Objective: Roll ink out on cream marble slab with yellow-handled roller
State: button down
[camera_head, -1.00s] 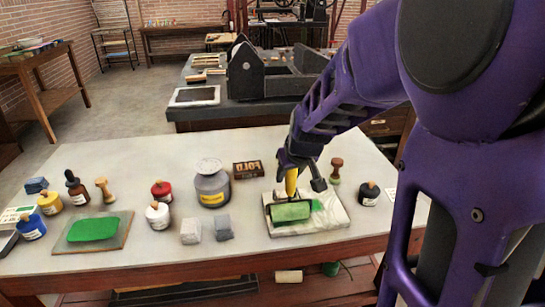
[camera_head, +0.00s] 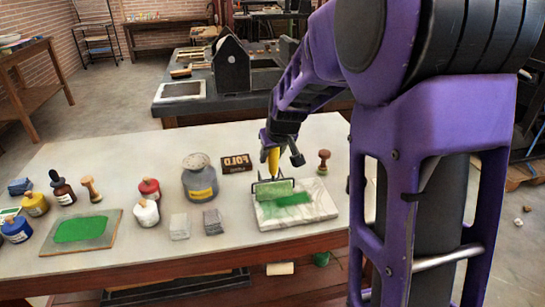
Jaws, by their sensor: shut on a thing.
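My gripper (camera_head: 274,150) is shut on the yellow handle (camera_head: 273,160) of the roller, held upright over the slab. The roller's green, inky cylinder (camera_head: 272,189) lies at the back left part of the cream marble slab (camera_head: 312,212). Whether the cylinder touches the slab is hard to tell. A green ink patch (camera_head: 293,199) shows on the slab in front and to the right of the roller. The slab lies near the right front of the pale table.
A grey can (camera_head: 199,180), a FOLD block (camera_head: 237,163) and a wooden-handled stamp (camera_head: 323,162) stand near the slab. Two grey blocks (camera_head: 212,222) lie to its left. A green pad (camera_head: 80,229) and several ink bottles (camera_head: 149,188) are farther left.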

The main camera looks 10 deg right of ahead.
aim_at(274, 165)
jog(key=shift+s+r, duration=0.1)
jog(key=shift+s, duration=1.85)
jog(key=s, duration=0.4)
dwell(0.4)
notch_tip(274, 165, up, 4)
jog(key=shift+f+p, duration=0.1)
jog(key=shift+p, duration=1.15)
jog(key=shift+w, duration=0.2)
